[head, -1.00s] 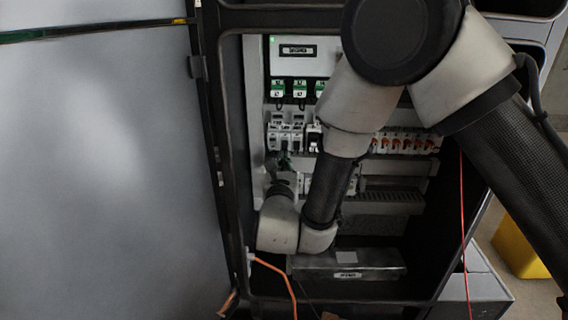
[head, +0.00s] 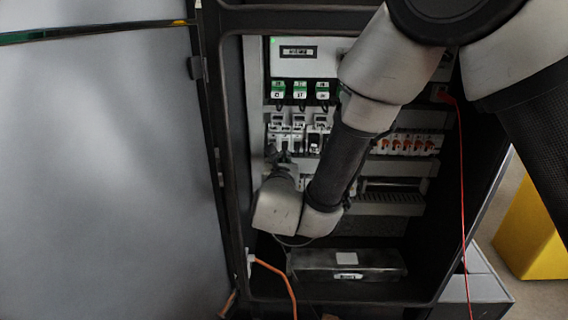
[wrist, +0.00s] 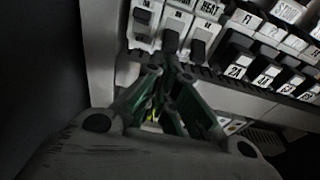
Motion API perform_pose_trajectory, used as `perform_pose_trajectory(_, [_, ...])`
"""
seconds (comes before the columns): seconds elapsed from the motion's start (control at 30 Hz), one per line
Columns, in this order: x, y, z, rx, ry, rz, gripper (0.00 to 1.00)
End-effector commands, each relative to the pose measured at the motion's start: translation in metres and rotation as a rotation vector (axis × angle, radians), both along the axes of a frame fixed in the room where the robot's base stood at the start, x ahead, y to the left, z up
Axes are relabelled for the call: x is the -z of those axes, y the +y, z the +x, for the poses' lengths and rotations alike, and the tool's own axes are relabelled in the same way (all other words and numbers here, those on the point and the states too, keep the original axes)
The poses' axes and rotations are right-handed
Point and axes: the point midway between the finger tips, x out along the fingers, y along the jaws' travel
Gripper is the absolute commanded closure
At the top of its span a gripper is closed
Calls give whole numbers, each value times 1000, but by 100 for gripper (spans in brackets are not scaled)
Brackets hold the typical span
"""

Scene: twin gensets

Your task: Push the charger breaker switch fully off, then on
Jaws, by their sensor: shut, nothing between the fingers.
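A row of white breakers with black toggles stands in the cabinet; in the head view the row (head: 285,132) is just above my gripper. In the wrist view I see a left toggle (wrist: 141,17), a middle toggle (wrist: 171,42) and a right toggle (wrist: 197,50) whose breaker is labelled "HEAT". The left and middle labels are not fully readable, so I cannot tell which is the charger breaker. My gripper (wrist: 170,72) is shut and empty, its tips just below the middle toggle; I cannot tell if they touch. It is small in the head view (head: 279,158).
Black switches (wrist: 262,72) with numbered labels sit to the right in the wrist view. Orange-marked breakers (head: 405,144) and green-topped units (head: 300,90) share the cabinet. The open door (head: 100,180) is close on the left. A red cable (head: 461,200) hangs at the right.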

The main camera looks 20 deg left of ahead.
Motion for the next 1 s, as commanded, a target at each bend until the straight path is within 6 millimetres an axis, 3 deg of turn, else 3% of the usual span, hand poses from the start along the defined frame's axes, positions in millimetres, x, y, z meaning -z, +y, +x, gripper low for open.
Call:
perform_pose_trajectory(0.5, [-25, -1, -10, -1, 371, -84, 100])
perform_pose_trajectory(1.0, [-37, -2, -11, -1, 363, -87, 100])
